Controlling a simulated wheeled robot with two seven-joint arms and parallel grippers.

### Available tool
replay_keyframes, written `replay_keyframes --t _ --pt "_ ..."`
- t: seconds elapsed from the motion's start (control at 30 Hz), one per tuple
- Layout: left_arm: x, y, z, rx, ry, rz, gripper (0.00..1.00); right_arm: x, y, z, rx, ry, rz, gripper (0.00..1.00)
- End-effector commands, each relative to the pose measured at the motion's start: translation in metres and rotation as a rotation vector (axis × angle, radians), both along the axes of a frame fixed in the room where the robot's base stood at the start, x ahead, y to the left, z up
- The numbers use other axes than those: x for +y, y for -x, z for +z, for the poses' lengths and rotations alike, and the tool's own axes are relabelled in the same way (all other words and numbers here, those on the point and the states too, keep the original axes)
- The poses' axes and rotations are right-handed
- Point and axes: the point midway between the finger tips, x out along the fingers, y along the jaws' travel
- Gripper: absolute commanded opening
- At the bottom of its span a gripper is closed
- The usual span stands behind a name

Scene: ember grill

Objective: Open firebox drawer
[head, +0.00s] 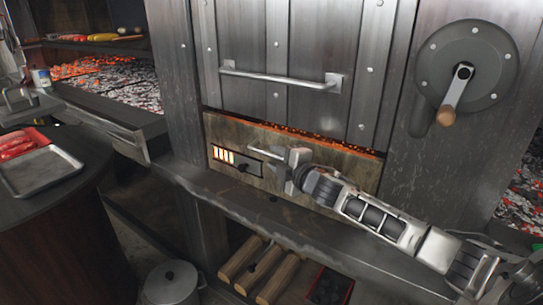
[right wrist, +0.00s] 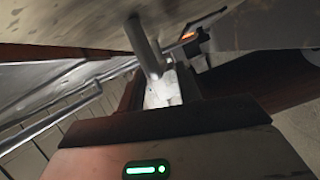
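The firebox drawer (head: 345,169) is a worn, brownish metal front below the plank-like metal door. A strip of orange embers shows along its top edge. A slotted vent (head: 224,155) glows at its left. Its pale bar handle (head: 264,152) runs to my right gripper (head: 288,168), which is at the drawer front and hides the handle's right part. In the right wrist view, a grey bar (right wrist: 148,48) reaches down to the space between the fingers (right wrist: 162,90). I cannot tell whether they are closed on it. My left gripper is not in view.
A door with a long handle (head: 280,79) is above, and a crank wheel (head: 466,68) is at right. A metal ledge (head: 215,184) runs below the drawer. Logs (head: 260,268) and a lidded pot (head: 171,282) sit lower. A round table with a tray (head: 40,170) stands left.

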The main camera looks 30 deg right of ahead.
Motion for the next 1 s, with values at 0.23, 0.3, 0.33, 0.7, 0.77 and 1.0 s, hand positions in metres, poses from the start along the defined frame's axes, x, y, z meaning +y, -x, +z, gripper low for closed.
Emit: replay_keyframes --t 0.23,0.3,0.33,0.7,0.77,1.0 --pt "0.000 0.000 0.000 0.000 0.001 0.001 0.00 0.000 -0.021 -0.002 -0.001 -0.002 0.000 0.34" --pt "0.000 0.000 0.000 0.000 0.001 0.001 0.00 0.000 -0.023 -0.002 0.000 -0.001 0.000 0.34" --pt "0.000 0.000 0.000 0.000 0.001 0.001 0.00 0.000 -0.023 -0.002 0.001 -0.001 0.000 0.34" --pt "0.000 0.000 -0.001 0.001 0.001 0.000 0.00 0.000 -0.023 -0.002 0.001 -0.001 0.000 0.00" --pt "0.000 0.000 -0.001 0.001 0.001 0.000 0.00 0.000 -0.023 -0.003 0.001 -0.001 0.000 0.00" --pt "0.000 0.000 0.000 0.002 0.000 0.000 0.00 0.006 -0.022 -0.002 0.001 -0.002 0.002 0.00"
